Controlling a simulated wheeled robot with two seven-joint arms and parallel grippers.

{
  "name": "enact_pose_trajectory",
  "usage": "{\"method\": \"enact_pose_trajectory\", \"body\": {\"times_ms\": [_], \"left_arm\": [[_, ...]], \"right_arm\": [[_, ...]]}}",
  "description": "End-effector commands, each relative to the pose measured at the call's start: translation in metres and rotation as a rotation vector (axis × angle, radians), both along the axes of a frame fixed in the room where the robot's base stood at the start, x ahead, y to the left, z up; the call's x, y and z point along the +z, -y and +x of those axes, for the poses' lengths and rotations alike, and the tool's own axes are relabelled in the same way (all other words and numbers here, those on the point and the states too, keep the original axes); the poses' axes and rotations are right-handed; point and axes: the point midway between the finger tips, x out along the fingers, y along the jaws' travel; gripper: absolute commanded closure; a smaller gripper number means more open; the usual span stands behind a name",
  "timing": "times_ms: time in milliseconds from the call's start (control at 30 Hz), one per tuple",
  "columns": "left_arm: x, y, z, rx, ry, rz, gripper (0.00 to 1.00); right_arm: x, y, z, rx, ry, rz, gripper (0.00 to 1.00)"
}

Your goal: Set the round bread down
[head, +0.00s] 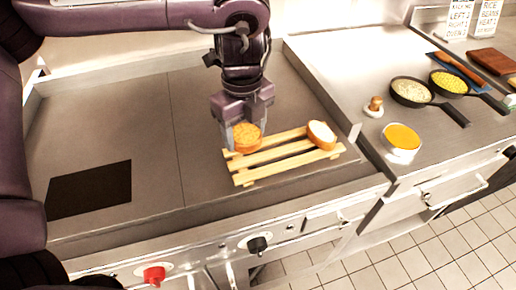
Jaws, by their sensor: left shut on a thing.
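My left gripper (243,132) points down over the left end of a slatted wooden rack (284,155). It is shut on a round orange-brown bread (248,137). The bread is at the rack's left end; I cannot tell whether it touches the slats. A second piece of bread (321,135), with a pale top and brown crust, rests on the right end of the rack. My right gripper is not in view.
The rack lies on a grey metal griddle with a dark square patch (90,190) at left. On the right counter are a bowl of orange food (401,138), two pans (410,92) (449,83), a small wooden-knobbed item (375,105) and a brown block (492,61).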

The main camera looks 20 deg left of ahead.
Motion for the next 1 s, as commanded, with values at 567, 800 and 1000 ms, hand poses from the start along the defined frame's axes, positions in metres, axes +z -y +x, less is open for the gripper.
{"method": "enact_pose_trajectory", "body": {"times_ms": [567, 800, 1000], "left_arm": [[-0.06, 0.0, 0.0, 0.003, 0.002, -0.001, 0.65], [-0.061, 0.0, 0.0, 0.003, 0.001, -0.001, 0.65], [-0.063, 0.0, 0.0, 0.004, 0.002, -0.001, 0.26]], "right_arm": [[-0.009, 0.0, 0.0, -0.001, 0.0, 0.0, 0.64], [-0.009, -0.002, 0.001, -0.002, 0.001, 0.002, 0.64], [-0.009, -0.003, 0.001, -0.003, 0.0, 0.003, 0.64]]}}
